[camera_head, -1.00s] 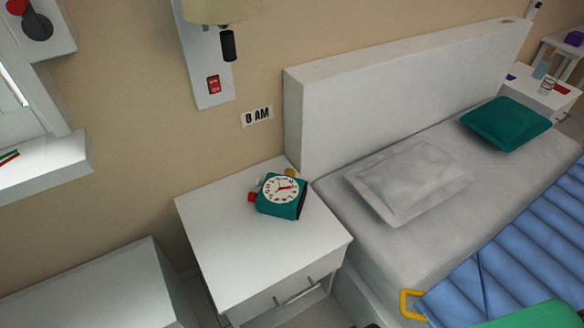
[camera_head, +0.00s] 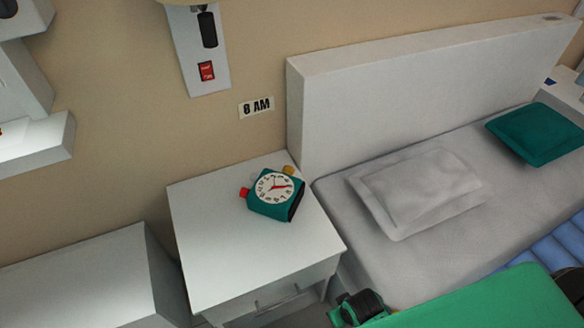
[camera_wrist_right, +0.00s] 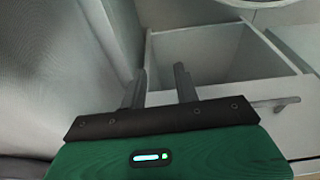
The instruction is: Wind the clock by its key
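A teal clock (camera_head: 276,194) with a round white face and a red hand stands on the white nightstand (camera_head: 215,240). A red knob (camera_head: 245,192) sticks out at its left and a small gold piece (camera_head: 288,170) shows at its upper right. I cannot tell which part is the key. My right arm, green, comes in at the lower right of the head view, below and right of the clock. In the right wrist view my right gripper (camera_wrist_right: 160,88) has its two dark fingers apart with nothing between them. My left gripper is not in view.
The bed with its white headboard (camera_head: 420,85), white pillow (camera_head: 420,190) and teal pillow (camera_head: 536,134) stands right of the nightstand. A drawer handle (camera_wrist_right: 275,103) shows in the wrist view. The nightstand's front top is clear.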

